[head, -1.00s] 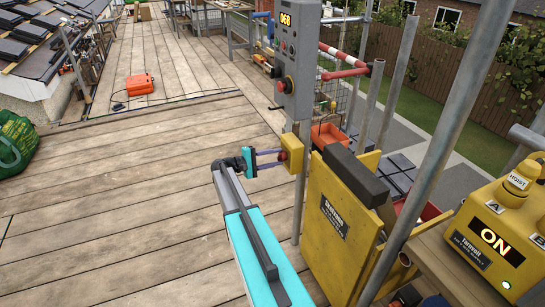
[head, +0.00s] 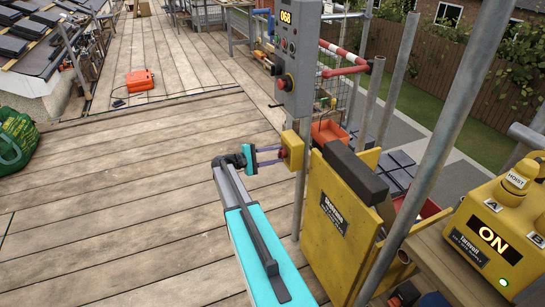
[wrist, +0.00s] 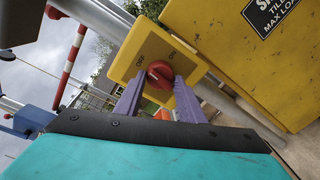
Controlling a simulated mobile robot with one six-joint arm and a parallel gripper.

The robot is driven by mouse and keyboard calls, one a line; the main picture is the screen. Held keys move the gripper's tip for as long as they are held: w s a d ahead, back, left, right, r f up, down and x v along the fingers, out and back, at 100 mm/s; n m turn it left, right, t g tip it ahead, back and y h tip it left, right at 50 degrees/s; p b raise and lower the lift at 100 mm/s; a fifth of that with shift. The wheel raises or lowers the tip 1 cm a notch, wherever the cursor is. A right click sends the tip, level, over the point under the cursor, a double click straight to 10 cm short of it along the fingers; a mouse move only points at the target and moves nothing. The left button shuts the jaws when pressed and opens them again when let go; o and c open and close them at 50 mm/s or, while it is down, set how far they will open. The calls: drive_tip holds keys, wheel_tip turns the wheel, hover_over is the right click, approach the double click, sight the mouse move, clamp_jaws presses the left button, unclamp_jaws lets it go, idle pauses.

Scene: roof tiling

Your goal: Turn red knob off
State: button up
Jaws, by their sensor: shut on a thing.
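The red knob (wrist: 160,74) is on the face of a small yellow box (wrist: 150,52) fixed to a grey upright pole. The box also shows in the head view (head: 293,149), beside the yellow hoist panel. My gripper (head: 281,156) reaches the box from the left, and its purple fingers (wrist: 159,91) stand on either side of the knob, shut on it. In the head view the fingertips mostly cover the knob.
A grey control post (head: 297,60) with a red button stands above the box. A yellow panel (head: 338,225) is close on the right. A yellow supply box (head: 492,235) displays ON at the right. An orange case (head: 139,82) lies on the boards.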

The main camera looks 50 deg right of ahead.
drive_tip(key=shift+d+r, duration=0.1)
drive_tip(key=shift+r, duration=0.2)
idle(0.4)
drive_tip(key=o, duration=1)
drive_tip(key=shift+f, duration=0.1)
drive_tip(key=b+v, duration=0.1)
drive_tip(key=v, duration=1.3)
drive_tip(key=shift+f, duration=0.1)
